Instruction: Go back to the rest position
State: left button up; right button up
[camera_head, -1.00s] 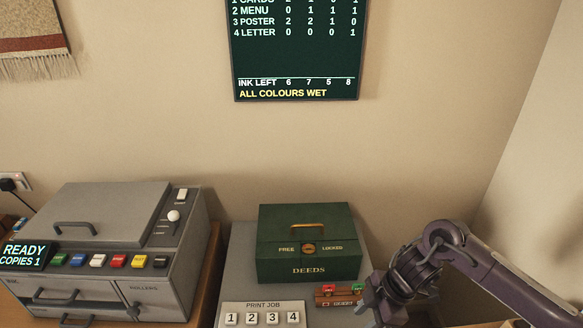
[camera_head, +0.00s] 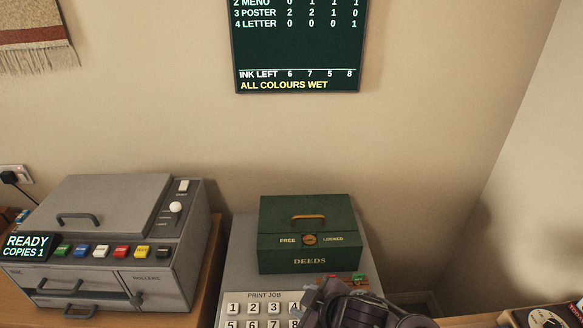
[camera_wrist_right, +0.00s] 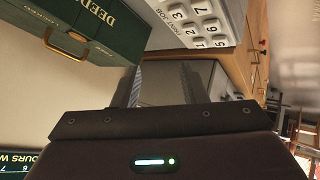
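My right arm (camera_head: 345,306) shows at the bottom of the head view, in front of the right edge of the grey console; its fingertips cannot be made out there. In the right wrist view, my right gripper (camera_wrist_right: 162,86) has two fingers apart with nothing seen between them. It is clear of the green DEEDS box (camera_wrist_right: 88,28) and the white keypad (camera_wrist_right: 190,20). My left gripper is in neither view.
The green DEEDS box (camera_head: 309,238) stands shut on the grey console (camera_head: 240,245), behind the print job keypad (camera_head: 262,297). A grey copier (camera_head: 110,225) stands at the left. A dark board (camera_head: 296,50) hangs on the wall. A dark item (camera_head: 545,318) lies at bottom right.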

jog(key=s+d+f+m+g+h, duration=0.2)
jog(key=s+d+m+g+h, duration=0.25)
jog(key=s+d+m, duration=0.9)
notch_tip(320, 180, down, 29)
jog(key=s+d+n, duration=0.2)
jog(key=d+n, duration=0.1)
jog(key=s+d+f+g, duration=0.1)
jog(key=s+f, duration=0.8)
jog(key=s, duration=0.1)
jog(key=s+d+f+g, duration=0.1)
jog(key=s+d+f, duration=0.1)
jog(key=s+f, duration=0.7)
jog(key=shift+s+d+f+h, duration=0.25)
jog(key=shift+s+f+h, duration=0.2)
jog(key=shift+s, duration=0.1)
